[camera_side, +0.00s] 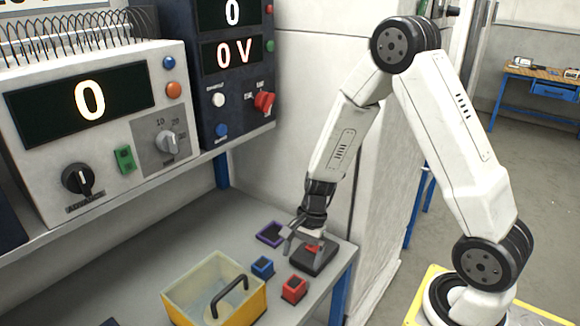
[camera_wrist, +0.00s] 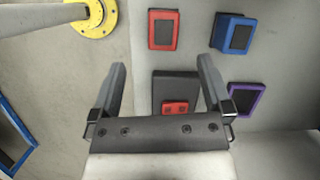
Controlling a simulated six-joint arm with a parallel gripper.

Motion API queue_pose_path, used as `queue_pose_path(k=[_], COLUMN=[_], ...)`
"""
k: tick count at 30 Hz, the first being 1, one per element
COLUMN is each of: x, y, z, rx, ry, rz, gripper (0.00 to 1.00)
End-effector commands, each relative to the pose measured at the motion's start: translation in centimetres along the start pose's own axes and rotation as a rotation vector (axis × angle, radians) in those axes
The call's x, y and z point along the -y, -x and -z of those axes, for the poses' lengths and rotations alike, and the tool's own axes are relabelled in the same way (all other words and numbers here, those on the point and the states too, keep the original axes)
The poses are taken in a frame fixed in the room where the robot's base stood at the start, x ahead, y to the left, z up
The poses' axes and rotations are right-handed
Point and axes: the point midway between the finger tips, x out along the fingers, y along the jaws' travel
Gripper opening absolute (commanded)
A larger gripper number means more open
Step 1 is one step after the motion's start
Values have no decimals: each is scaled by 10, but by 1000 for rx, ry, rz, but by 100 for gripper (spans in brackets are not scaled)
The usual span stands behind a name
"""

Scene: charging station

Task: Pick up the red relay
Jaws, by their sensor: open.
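The red relay (camera_wrist: 175,107) is a small red block with two dark spots on top. It sits on a dark square base (camera_wrist: 160,84) on the bench. In the side view the relay (camera_side: 312,247) is partly hidden by my gripper (camera_side: 301,240). My gripper points down just above the dark base, fingers apart and empty. In the wrist view my gripper (camera_wrist: 162,62) has its fingers on either side of the base, and the relay lies between them in the picture, nearer the palm and right of centre. I cannot tell the exact height between fingers and relay.
Red (camera_side: 293,290), blue (camera_side: 262,267) and purple (camera_side: 270,234) open boxes stand close around the base. A yellow-sided bin (camera_side: 245,309) with a dark handle is at the front. An instrument shelf (camera_side: 110,190) stands above the bench's left side. The bench edge is near on the right.

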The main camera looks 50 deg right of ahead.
Motion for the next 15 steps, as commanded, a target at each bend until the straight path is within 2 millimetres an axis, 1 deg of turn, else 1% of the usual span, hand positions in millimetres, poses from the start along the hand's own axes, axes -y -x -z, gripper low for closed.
queue_pose_path(k=[3, 6, 15], x=[4, 6, 6], y=[-9, -12, -17], z=[6, 8, 8], rx=[36, 50, 55], ry=[-113, -161, -175], rz=[4, 8, 7], gripper=[100, 100, 100])
